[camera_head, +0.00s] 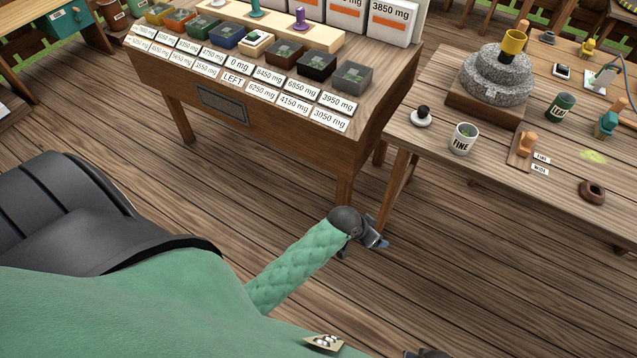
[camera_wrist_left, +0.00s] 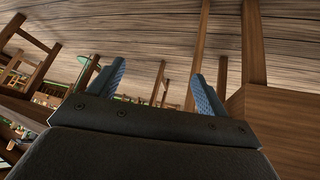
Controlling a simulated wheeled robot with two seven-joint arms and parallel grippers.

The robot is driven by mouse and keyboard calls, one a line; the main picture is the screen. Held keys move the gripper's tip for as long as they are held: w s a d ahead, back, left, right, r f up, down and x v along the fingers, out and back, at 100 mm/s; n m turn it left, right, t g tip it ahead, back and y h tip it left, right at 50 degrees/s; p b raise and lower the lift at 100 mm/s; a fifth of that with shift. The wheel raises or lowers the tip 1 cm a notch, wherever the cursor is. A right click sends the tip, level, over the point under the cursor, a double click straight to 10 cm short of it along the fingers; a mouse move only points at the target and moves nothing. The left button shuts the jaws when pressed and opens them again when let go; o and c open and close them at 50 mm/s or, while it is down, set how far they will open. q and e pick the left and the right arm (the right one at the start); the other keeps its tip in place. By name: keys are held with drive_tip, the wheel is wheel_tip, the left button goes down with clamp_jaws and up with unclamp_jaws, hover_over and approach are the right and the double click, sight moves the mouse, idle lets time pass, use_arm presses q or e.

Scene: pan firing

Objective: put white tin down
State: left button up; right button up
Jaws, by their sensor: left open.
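A white tin (camera_head: 464,139) labelled "FINE" stands upright near the left front of the right-hand wooden table (camera_head: 436,147), with something green at its open top. My left gripper (camera_head: 377,243) is low in front of that table, below its top and well apart from the tin. The left wrist view shows its two blue-grey fingers (camera_wrist_left: 158,88) spread with nothing between them. The tin does not show there. My right gripper is not identifiable; only a dark piece shows at the bottom edge of the head view.
A stone mill (camera_head: 497,76) stands behind the tin. A black-knobbed white piece (camera_head: 422,116), a wooden piece (camera_head: 525,146), a green tin (camera_head: 560,106) and a brown ring (camera_head: 592,190) are around it. A sample table (camera_head: 270,124) with labels and boxes stands left. Table legs are near my left gripper.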

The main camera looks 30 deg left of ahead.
use_arm(q)
drive_tip(key=s+a+f+g+y, duration=0.1)
drive_tip(key=s+f, duration=0.3)
drive_tip(key=s, duration=0.4)
drive_tip(key=s+a+f+n+g+y, duration=0.1)
drive_tip(key=s+a+f+g, duration=0.1)
drive_tip(key=s+f, duration=0.3)
drive_tip(key=s+a+f+n+g+y, duration=0.1)
drive_tip(key=s+f, duration=0.4)
drive_tip(key=s, duration=0.6)
drive_tip(key=shift+s+a, duration=0.15)
drive_tip(key=shift+a, duration=0.05)
